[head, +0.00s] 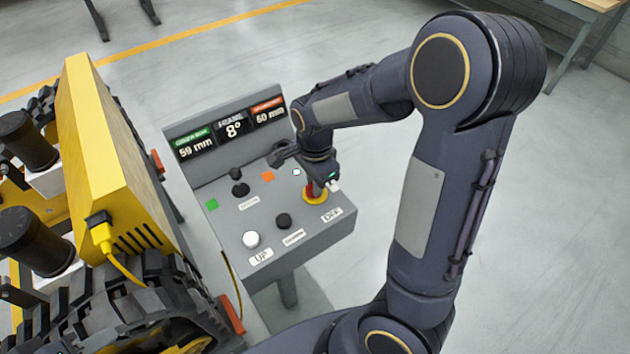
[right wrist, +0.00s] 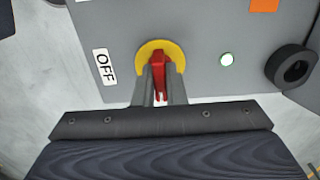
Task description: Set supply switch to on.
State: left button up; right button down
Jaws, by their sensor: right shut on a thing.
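The supply switch is a red handle on a yellow round plate (head: 316,197), at the right end of the grey control console (head: 235,218). In the right wrist view the red handle (right wrist: 158,72) sits between the fingers of my right gripper (right wrist: 159,90), which is shut on it. A white OFF label (right wrist: 104,66) lies to the left of the yellow plate, and a round white-green lamp (right wrist: 227,59) to its right. In the head view my right gripper (head: 318,186) hides much of the handle. My left gripper is not in view.
The console carries a white UP button (head: 250,239), a black button (head: 283,220), a black joystick (head: 239,187) and a display (head: 231,127). A yellow tracked carrier (head: 120,160) stands close on the left. The floor at the right is clear.

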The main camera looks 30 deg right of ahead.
jog(key=shift+r, duration=0.1)
dwell(0.3)
jog(key=c, duration=1.5)
grip_release()
notch_tip(320, 180, up, 8)
jog(key=shift+f, duration=0.1)
jog(key=s+a+r+n+t+y, duration=0.1)
jog(key=s+n+t, duration=0.1)
jog(key=s+n, duration=0.3)
jog(key=s+a+r+n+t+y, duration=0.1)
jog(key=s+a+n, duration=0.1)
jog(key=s+n, duration=0.3)
jog(key=s+a+r+n+t+y, duration=0.1)
jog(key=s+n+t, duration=0.1)
jog(key=s+n, duration=0.3)
jog(key=shift+s+a+r+t+y, duration=0.15)
jog(key=shift+s+t+y, duration=0.2)
jog(key=shift+s, duration=0.55)
